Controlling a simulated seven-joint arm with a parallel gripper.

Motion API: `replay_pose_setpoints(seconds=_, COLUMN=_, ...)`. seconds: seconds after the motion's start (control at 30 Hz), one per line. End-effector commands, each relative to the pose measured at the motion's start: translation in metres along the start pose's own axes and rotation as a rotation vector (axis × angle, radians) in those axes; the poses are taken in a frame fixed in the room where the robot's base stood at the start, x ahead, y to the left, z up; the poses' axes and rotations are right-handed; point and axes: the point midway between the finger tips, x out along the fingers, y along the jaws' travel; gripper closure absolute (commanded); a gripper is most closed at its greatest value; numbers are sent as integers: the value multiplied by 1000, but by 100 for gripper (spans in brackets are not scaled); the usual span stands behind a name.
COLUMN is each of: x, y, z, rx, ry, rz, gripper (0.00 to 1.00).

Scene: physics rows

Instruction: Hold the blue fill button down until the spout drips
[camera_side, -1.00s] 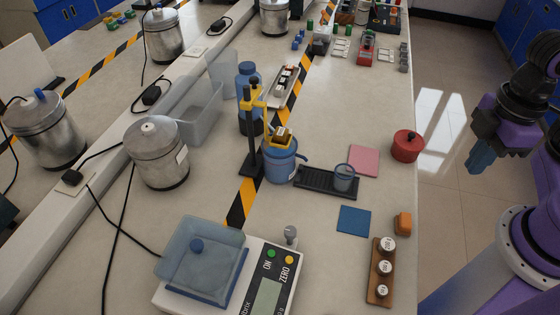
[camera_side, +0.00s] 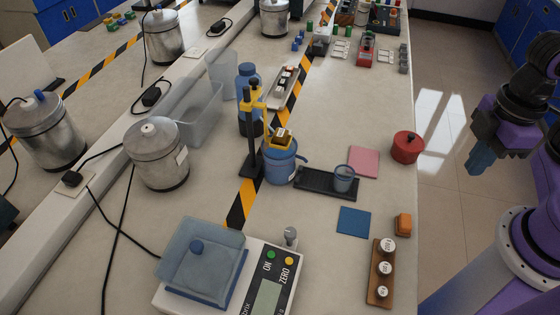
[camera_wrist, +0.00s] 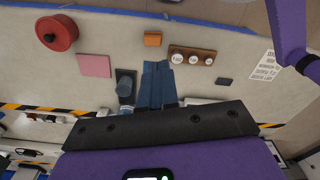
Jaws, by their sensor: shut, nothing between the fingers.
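A blue vessel (camera_side: 279,168) with a side spout (camera_side: 302,158) stands by a yellow and black clamp stand (camera_side: 253,130). A clear bluish cup (camera_side: 344,176) stands on the right end of a dark drip tray (camera_side: 312,180); the cup also shows in the wrist view (camera_wrist: 124,86). No drip is visible at the spout. I cannot make out a separate blue fill button. My gripper (camera_side: 478,162) is off the bench's right edge, above the floor, apart from these things. Its blue fingers (camera_wrist: 157,84) are shut and empty.
Near the bench's right edge are a red lidded pot (camera_side: 407,146), an orange block (camera_side: 403,223) and a wooden weight rack (camera_side: 380,272). Pink (camera_side: 364,162) and blue (camera_side: 354,221) squares lie flat. A balance (camera_side: 275,285) stands in front; steel canisters (camera_side: 160,160) stand left.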

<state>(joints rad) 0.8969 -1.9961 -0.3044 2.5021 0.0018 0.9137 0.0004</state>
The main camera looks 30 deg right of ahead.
Motion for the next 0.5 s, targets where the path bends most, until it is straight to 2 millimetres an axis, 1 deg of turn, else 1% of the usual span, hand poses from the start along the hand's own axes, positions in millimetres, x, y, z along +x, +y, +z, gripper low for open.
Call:
replay_pose_setpoints(seconds=0.07, x=0, y=1, z=-3, rx=0, ry=4, rz=0, gripper=100)
replay_pose_setpoints(seconds=0.13, x=1, y=3, z=-10, rx=-2, ry=15, rz=0, gripper=100)
replay_pose_setpoints(seconds=0.23, x=3, y=10, z=-30, rx=-9, ry=47, rz=1, gripper=100)
replay_pose_setpoints(seconds=0.37, x=8, y=28, z=-71, rx=-22, ry=116, rz=11, gripper=100)
replay_pose_setpoints(seconds=0.5, x=15, y=53, z=-118, rx=-41, ry=200, rz=36, gripper=100)
